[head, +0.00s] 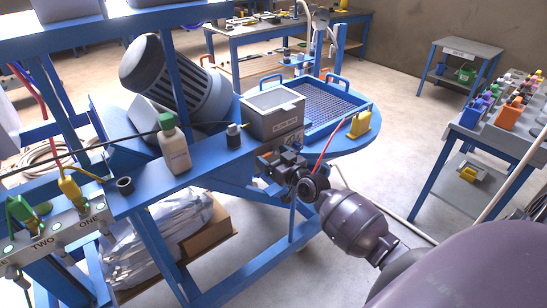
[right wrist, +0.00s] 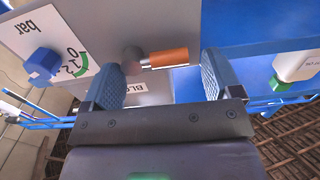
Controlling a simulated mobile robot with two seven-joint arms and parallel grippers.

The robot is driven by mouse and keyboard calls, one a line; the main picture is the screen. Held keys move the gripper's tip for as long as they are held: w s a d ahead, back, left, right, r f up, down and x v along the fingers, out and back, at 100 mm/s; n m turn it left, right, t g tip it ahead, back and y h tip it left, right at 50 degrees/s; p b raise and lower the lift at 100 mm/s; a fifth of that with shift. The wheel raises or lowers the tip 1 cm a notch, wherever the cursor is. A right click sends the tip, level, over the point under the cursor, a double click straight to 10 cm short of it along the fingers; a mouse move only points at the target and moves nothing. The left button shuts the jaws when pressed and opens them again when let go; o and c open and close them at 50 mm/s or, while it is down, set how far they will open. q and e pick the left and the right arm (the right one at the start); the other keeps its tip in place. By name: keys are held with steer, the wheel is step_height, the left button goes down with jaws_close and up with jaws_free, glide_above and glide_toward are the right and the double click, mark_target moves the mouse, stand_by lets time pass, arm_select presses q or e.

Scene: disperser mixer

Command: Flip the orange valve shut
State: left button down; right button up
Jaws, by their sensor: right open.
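The orange valve handle (right wrist: 166,58) shows in the right wrist view as a short orange grip with a metal collar and a dark round end. It lies roughly level in that picture, against a grey panel (right wrist: 185,30). My right gripper (right wrist: 161,64) is open, with one blue-padded finger on each side of the handle's stretch. I cannot tell whether either finger touches it. My left gripper is not in view.
A blue knob (right wrist: 42,66) and a dial marked "bar" sit left of the handle. A white bottle (head: 173,146), a small dark bottle (head: 234,136) and a grey box (head: 273,110) stand on the blue bench.

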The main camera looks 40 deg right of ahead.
steer(key=shift+s, duration=0.1)
steer(key=s, duration=1)
steer(key=shift+s+d, duration=0.3)
steer(key=shift+d, duration=0.1)
steer(key=s+a+f+g, duration=0.3)
steer(key=s+a+f, duration=0.3)
steer(key=s+f, duration=0.2)
steer(key=s+a+f+g+h, duration=0.1)
steer(key=s+a+f+g, duration=0.2)
steer(key=s, duration=0.7)
step_height(320, 180, down, 5)
steer(key=a, duration=0.2)
steer(key=shift+a, duration=0.4)
steer(key=shift+s+r, duration=0.1)
